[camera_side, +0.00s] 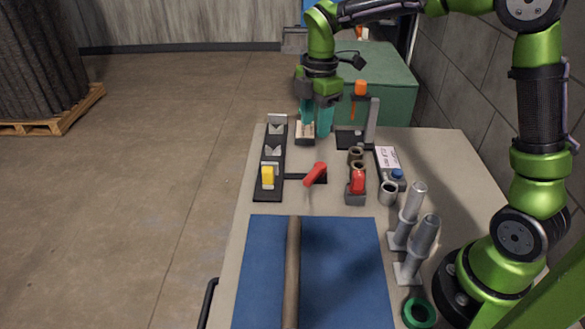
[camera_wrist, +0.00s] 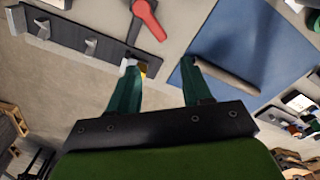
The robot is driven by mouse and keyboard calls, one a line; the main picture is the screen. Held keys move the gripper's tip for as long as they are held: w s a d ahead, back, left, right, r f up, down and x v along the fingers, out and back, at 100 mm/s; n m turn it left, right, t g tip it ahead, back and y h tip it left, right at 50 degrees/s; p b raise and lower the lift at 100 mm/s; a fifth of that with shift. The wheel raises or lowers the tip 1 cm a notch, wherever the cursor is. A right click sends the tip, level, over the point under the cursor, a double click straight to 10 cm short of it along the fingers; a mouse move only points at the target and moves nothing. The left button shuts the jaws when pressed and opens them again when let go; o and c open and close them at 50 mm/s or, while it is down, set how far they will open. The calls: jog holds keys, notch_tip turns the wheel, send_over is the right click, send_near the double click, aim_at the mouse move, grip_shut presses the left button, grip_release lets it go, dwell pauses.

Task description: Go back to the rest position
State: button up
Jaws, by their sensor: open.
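My gripper (camera_side: 316,118) hangs over the far end of the table, its two teal fingers pointing down. The fingers are apart, with nothing seen held between them. In the side view they overlap a small light block (camera_side: 305,131); I cannot tell whether they touch it.
A black rail (camera_side: 269,182) with grey holders and a yellow piece (camera_side: 267,174) runs along the table's left edge. A red lever (camera_side: 315,174), an orange-topped stand (camera_side: 372,122) and grey posts (camera_side: 423,236) stand nearby. A brown rod (camera_side: 292,270) lies on the blue mat (camera_side: 345,265).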

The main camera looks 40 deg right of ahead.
jog(key=s+r+m+t+y, duration=0.1)
jog(key=s+r+m+t, duration=0.2)
jog(key=s+m, duration=0.6)
jog(key=s+a+r+m+t, duration=0.1)
jog(key=s+r+m+t, duration=0.2)
jog(key=s+m, duration=0.7)
jog(key=shift+m+t+y, duration=0.4)
jog(key=shift+m+t, duration=0.1)
jog(key=shift+m, duration=0.2)
